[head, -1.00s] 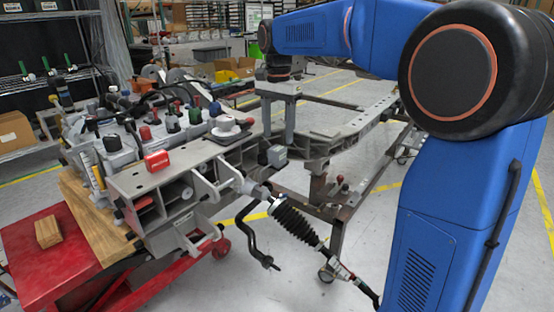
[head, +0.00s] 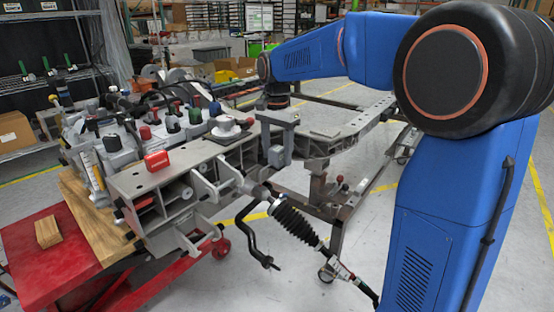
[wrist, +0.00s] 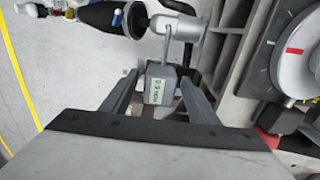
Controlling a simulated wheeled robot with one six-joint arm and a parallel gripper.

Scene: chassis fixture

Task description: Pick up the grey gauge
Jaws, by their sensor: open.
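The grey gauge (wrist: 158,90), a small box with a pale label of dark markings, is between the two fingers of my gripper (wrist: 160,80) in the wrist view. The fingers stand apart, one on each side of it, with the left finger's tip close to its side. I cannot tell whether either finger touches it. In the head view my gripper (head: 277,148) points down from the arm's end beside the fixture, with the gauge (head: 277,157) low between the fingers and partly hidden by them.
A grey frame rail (head: 360,122) runs behind.

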